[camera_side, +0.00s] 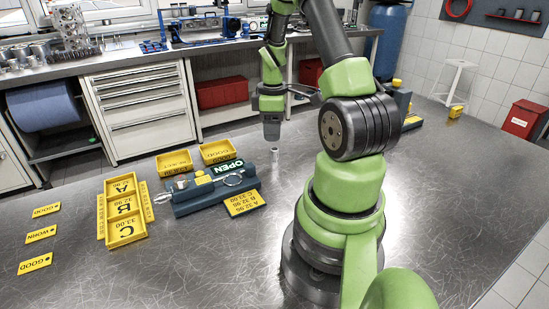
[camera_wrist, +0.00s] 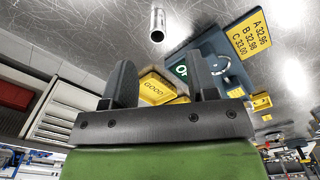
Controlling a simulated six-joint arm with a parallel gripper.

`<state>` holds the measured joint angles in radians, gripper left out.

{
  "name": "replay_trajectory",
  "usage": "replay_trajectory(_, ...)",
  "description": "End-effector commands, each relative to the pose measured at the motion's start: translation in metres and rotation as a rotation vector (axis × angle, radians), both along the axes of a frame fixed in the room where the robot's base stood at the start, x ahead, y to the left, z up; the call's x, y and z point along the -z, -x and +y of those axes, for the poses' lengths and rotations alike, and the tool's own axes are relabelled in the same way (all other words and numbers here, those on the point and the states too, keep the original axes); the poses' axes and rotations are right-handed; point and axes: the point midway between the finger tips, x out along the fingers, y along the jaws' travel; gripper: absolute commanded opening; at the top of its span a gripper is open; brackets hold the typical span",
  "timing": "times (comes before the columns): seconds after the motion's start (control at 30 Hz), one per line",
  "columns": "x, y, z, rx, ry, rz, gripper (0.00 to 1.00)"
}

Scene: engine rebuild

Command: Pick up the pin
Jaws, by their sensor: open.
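The pin (camera_side: 275,154) is a small bright metal cylinder standing on the steel table, right of the blue-grey fixture marked OPEN (camera_side: 214,187). In the wrist view the pin (camera_wrist: 157,26) is near the top centre, beyond the fingertips and apart from them. My gripper (camera_side: 271,134) hangs above the table, just over the pin and slightly left of it in the side view. In the wrist view its two dark fingers (camera_wrist: 162,76) are spread with nothing held between them.
Yellow bins (camera_side: 217,152) stand behind the fixture. A yellow tray with A, B and C compartments (camera_side: 107,215) lies left of it, with several yellow tags (camera_side: 40,234) farther left. A yellow size plate (camera_side: 244,203) lies in front. The table around the pin is clear.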

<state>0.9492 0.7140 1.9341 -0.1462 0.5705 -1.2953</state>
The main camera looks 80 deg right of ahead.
Motion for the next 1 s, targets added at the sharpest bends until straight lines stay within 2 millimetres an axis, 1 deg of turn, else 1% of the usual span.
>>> replay_trajectory(0.1, 0.019, 0.001, 0.001, -0.002, -0.006, 0.004, 0.53)
replay_trajectory(0.2, 0.033, 0.001, 0.000, -0.002, -0.004, 0.003, 0.53)
replay_trajectory(0.43, 0.053, 0.002, -0.001, 0.000, -0.004, 0.003, 0.53)
replay_trajectory(0.6, 0.079, 0.004, -0.002, 0.000, -0.005, 0.003, 0.53)
replay_trajectory(0.7, 0.090, 0.004, -0.003, -0.001, -0.004, 0.003, 0.53)
replay_trajectory(0.8, 0.095, 0.004, -0.003, 0.000, -0.002, 0.002, 0.53)
replay_trajectory(1.0, 0.095, 0.003, -0.003, 0.000, 0.000, 0.001, 0.53)
